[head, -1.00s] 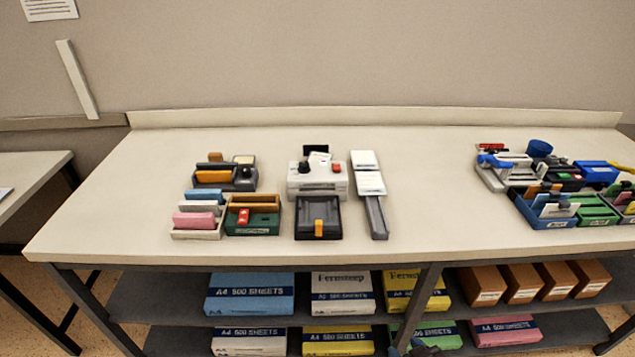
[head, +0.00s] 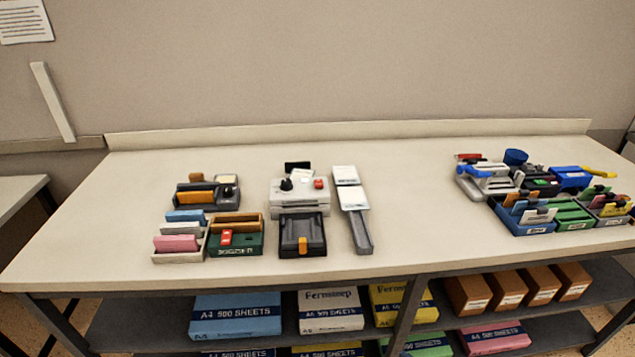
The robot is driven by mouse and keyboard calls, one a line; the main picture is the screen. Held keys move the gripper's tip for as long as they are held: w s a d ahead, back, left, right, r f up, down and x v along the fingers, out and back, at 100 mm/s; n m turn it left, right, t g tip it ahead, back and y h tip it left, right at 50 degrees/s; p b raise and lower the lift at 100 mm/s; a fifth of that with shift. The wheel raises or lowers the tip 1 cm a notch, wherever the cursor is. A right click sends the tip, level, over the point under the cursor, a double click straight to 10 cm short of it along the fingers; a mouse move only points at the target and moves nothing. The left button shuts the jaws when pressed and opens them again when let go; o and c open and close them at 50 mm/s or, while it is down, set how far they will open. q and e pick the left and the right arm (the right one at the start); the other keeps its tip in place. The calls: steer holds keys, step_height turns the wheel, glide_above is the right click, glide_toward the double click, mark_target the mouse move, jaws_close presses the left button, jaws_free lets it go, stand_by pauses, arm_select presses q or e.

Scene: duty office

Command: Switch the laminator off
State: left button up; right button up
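The likely laminator is a light grey machine (head: 300,201) on the left half of the bench. It has a black knob (head: 286,185) and a red button (head: 319,183) on its top, and a small black panel and a white card at its back. The knob's setting is too small to read. A black tray with an orange tab (head: 302,236) sits directly in front of it. Neither of my grippers shows in the head view.
The long bench (head: 410,225) has a clear stretch right of the white long-armed device (head: 352,207). Trays of coloured blocks (head: 180,243) stand left of the machine. Blue and green card trays (head: 525,226) crowd the right end.

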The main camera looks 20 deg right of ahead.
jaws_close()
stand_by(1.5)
